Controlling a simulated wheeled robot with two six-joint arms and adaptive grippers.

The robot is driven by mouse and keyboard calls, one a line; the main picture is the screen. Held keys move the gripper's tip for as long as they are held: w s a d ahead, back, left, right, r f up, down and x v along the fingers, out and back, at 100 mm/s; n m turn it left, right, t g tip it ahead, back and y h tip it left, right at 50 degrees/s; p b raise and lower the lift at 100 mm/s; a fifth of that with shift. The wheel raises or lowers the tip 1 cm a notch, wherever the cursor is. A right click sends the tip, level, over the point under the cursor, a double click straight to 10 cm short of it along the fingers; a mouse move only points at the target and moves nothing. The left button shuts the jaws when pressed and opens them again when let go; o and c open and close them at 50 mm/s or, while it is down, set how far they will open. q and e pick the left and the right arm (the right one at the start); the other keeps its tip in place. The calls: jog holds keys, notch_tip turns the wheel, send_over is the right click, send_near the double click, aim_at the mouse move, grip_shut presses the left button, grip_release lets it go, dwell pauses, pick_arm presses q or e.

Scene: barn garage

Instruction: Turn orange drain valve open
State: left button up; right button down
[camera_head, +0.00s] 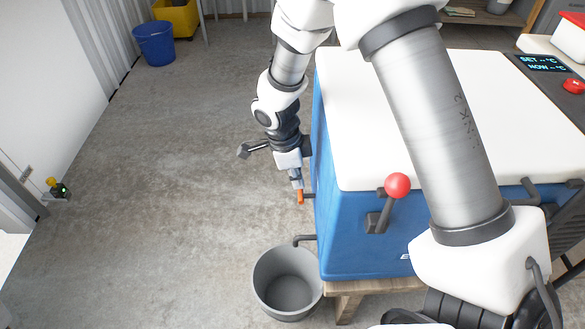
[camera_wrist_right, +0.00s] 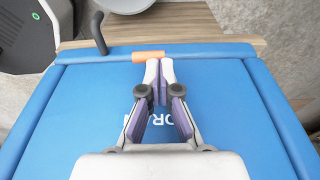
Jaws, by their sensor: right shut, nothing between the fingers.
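The orange drain valve handle (camera_head: 300,197) shows low on the left side of the blue cooler box (camera_head: 365,235). It also shows in the right wrist view (camera_wrist_right: 148,56), lying crosswise at the edge of the blue panel. My right gripper (camera_head: 297,181) points down at the handle, and in the right wrist view (camera_wrist_right: 160,66) its shut, empty fingertips lie beside the handle's right end. I cannot tell whether they touch it. A dark bent drain pipe (camera_head: 305,239) sticks out over a grey bucket (camera_head: 287,285). My left gripper is out of view.
A lever with a red ball knob (camera_head: 397,186) is on the box's front. The box stands on a wooden stand (camera_head: 347,290). Blue (camera_head: 154,43) and yellow (camera_head: 178,17) bins stand at the back left. The concrete floor to the left is mostly clear.

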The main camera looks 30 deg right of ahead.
jog(key=shift+d+f, duration=0.1)
jog(key=shift+f, duration=0.6)
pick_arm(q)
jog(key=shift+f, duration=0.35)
